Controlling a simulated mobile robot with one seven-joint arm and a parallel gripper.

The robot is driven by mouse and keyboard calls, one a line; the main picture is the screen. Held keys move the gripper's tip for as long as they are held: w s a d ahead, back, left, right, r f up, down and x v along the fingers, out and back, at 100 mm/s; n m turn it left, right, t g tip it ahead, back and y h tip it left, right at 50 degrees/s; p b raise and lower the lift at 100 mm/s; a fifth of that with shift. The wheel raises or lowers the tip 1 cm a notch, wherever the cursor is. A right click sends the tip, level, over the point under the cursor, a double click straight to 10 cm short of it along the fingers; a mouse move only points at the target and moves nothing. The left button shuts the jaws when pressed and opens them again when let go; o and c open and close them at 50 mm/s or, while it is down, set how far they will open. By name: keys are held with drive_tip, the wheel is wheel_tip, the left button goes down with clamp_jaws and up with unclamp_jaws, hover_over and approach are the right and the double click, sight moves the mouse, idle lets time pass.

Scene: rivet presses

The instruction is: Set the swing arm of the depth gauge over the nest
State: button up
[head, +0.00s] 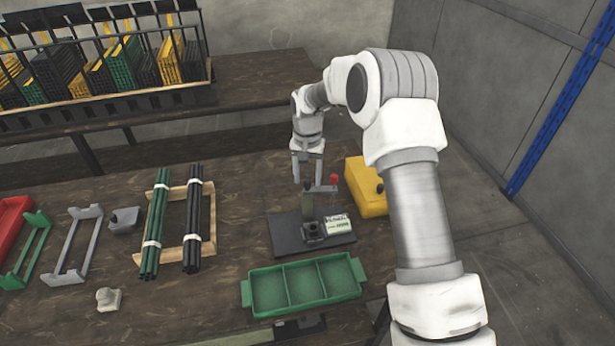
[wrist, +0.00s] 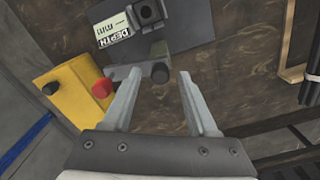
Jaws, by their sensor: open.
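The depth gauge has a dark base plate (head: 285,236), a post (head: 307,201) and a grey swing arm (head: 323,189) with a red knob (head: 334,180). The swing arm (wrist: 130,72) points sideways from the post toward the yellow box, not over the nest. The nest (head: 313,231) is a dark block with a round hole, nearer the front of the plate; it also shows at the top of the wrist view (wrist: 150,10). My gripper (head: 307,181) is open and empty, pointing down near the post top. In the wrist view, the red knob (wrist: 102,89) lies left of both fingers (wrist: 158,76).
A yellow box (head: 366,186) stands right of the gauge. A green three-part tray (head: 304,287) is in front. A wooden frame with dark and green rods (head: 176,222) lies left. A white label plate (head: 338,225) sits beside the nest.

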drive_tip(key=shift+f, duration=0.15)
drive_tip(key=shift+c, duration=0.3)
clamp_jaws()
idle(1.1)
